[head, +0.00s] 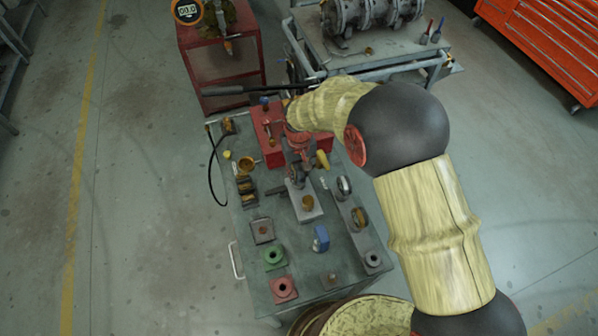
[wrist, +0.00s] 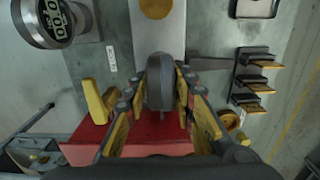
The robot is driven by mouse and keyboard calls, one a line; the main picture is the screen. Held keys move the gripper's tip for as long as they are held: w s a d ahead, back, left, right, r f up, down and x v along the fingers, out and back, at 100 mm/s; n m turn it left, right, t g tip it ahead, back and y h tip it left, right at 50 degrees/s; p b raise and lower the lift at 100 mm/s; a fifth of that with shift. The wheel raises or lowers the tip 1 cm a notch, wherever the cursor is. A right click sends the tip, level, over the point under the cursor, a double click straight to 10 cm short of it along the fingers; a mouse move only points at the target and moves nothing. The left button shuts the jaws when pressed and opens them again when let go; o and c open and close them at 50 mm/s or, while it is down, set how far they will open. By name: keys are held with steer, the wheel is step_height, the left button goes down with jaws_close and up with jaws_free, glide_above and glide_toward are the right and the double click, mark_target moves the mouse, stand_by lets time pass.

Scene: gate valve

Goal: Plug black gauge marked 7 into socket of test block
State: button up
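My gripper (wrist: 160,82) is low over the red block in the wrist view. Its two fingers press on both sides of a dark, round-edged body (wrist: 159,92), which looks like the black gauge seen edge-on. No number 7 shows on it. In the head view, my gripper (head: 299,150) is at the middle of the bench, partly hidden by my arm. A grey block with a brass round top (head: 305,203), which may be the test block, stands just in front of it. In the wrist view, that brass top (wrist: 155,8) is at the upper edge, apart from the held body.
A gauge with a digital face (wrist: 52,18) lies on a grey strip. A yellow handle (wrist: 95,98) stands close to the left finger. Dark trays (wrist: 252,85) are at right. Green (head: 273,257) and red (head: 284,289) blocks and a blue item (head: 321,238) stand nearer.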

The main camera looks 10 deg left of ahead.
steer(key=o, duration=0.3)
steer(key=shift+o, duration=0.2)
step_height(320, 180, up, 12)
stand_by(0.6)
stand_by(0.4)
